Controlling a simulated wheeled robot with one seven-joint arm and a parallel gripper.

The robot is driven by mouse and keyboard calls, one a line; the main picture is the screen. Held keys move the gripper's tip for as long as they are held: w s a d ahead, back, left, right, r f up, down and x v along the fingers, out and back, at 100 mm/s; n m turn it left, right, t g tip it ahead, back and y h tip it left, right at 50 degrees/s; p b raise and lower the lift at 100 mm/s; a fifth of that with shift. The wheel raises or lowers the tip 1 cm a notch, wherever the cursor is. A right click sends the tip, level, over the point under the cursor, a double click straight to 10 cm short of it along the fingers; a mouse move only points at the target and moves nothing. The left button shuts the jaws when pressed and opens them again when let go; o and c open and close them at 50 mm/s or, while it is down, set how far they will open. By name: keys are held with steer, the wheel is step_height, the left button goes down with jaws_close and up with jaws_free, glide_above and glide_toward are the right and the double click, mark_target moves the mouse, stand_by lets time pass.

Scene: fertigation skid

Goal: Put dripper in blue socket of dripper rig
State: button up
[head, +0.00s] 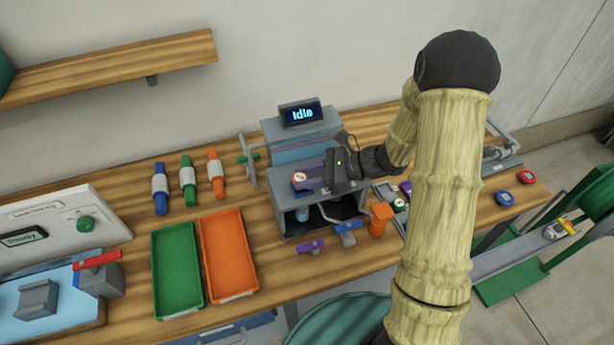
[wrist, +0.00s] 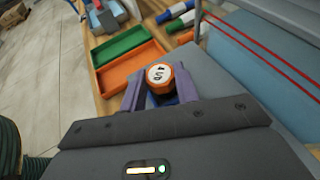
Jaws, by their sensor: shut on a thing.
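The dripper (wrist: 160,75) is a small orange piece with a white top marked in black. It sits between the purple fingers of my gripper (wrist: 156,90), which are shut on it. In the head view the dripper (head: 300,177) shows its pale top at the left end of my gripper (head: 308,180). The dripper is at the blue socket (head: 302,189) on top of the grey dripper rig (head: 290,215). Some blue also shows just below the dripper in the wrist view. I cannot tell whether it is fully seated; the fingers hide the contact.
A display (head: 300,114) reading "Idle" stands behind the rig. A green tray (head: 177,268) and an orange tray (head: 229,255) lie to the left. Purple (head: 310,247) and blue (head: 346,229) valves sit in front. Red (head: 527,177) and blue (head: 505,198) round pieces lie at right.

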steer(key=shift+f, duration=0.35)
steer(key=shift+f, duration=0.15)
steer(key=o, duration=0.9)
steer(key=shift+r, duration=0.3)
steer(key=b+v, duration=0.1)
steer(key=v, duration=1.1)
steer(key=shift+s+b, duration=0.1)
steer(key=shift+b, duration=0.3)
